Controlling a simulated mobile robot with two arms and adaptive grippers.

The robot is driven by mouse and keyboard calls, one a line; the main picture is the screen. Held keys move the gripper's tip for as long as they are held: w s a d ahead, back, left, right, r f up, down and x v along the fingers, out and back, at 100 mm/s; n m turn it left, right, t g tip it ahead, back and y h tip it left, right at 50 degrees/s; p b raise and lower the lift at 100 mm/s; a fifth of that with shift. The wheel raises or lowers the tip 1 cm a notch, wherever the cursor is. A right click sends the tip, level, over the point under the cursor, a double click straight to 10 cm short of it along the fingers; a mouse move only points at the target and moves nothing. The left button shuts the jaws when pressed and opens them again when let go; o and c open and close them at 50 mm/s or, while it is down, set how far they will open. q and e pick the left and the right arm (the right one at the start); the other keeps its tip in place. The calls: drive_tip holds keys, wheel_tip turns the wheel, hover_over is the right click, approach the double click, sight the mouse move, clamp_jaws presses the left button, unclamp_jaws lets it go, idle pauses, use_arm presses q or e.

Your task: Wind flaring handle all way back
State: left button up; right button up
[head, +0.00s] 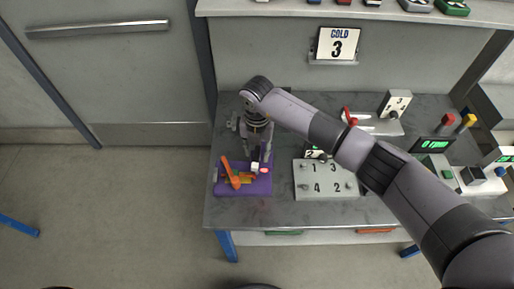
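An orange handle (230,173) sits on a purple block (243,189) at the left end of the grey workbench. Small green, red and white parts show beside the handle. My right gripper (259,158) points down at the back right of the purple block, close to the white part and to the right of the orange handle. Its fingertips are small and partly hidden among these parts, so I cannot tell whether they are open, shut or touching anything. My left gripper is not in view.
A plate numbered 1 to 4 (312,188) lies right of the purple block, partly near my arm. A red-handled device (372,123) and a "0 rpm" display (432,145) stand farther right.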

drive_tip(key=shift+c, duration=0.4)
clamp_jaws()
drive_tip(key=shift+f+n+b, duration=0.1)
drive_tip(key=shift+n+b, duration=0.4)
drive_tip(key=shift+b, duration=0.3)
drive_tip(key=n+b, duration=1.3)
drive_tip(key=b, duration=0.5)
drive_tip(key=shift+n, duration=0.4)
drive_tip(key=shift+n+b, duration=1.7)
drive_tip(key=shift+n, duration=0.3)
drive_tip(key=shift+r, duration=0.2)
